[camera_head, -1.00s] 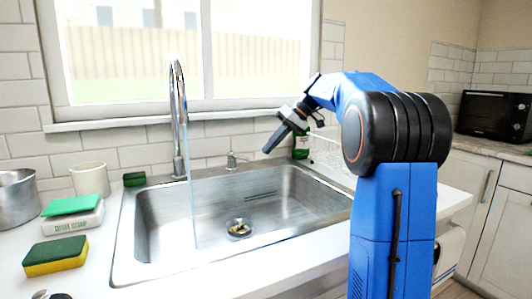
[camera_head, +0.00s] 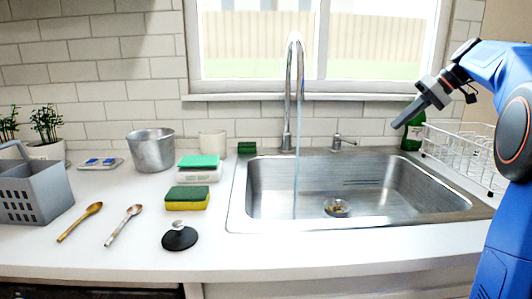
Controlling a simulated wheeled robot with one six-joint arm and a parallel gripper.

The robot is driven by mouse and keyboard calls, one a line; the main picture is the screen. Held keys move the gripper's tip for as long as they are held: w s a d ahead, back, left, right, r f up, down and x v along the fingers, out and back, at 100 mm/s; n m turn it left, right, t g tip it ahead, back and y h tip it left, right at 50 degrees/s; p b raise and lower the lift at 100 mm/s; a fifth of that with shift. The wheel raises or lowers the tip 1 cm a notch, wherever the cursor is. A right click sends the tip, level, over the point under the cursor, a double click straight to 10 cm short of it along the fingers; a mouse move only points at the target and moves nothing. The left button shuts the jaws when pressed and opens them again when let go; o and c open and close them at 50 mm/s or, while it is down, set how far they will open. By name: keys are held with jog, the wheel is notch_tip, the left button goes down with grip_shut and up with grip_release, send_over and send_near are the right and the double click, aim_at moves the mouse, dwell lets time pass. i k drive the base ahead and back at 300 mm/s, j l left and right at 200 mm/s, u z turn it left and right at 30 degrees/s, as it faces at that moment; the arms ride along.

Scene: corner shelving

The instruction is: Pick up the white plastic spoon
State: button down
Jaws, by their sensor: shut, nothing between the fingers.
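Two spoons lie on the white counter left of the sink. One spoon (camera_head: 80,222) is golden brown. The other spoon (camera_head: 124,225) is paler, with a brownish bowl and a light, mottled handle. Neither looks plainly white, and I cannot tell their material. My gripper (camera_head: 398,125) is shut and empty. It hangs in the air above the back right of the sink, far to the right of both spoons. No spoon is near it.
A grey basket (camera_head: 33,190) stands left of the spoons. A black stopper (camera_head: 180,237), a sponge (camera_head: 187,198) and a metal pot (camera_head: 151,150) are to their right or behind. The faucet (camera_head: 294,90) runs water into the sink (camera_head: 250,205). A wire rack (camera_head: 460,150) stands at right.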

aim_at(134, 209)
jog(key=k, duration=0.9)
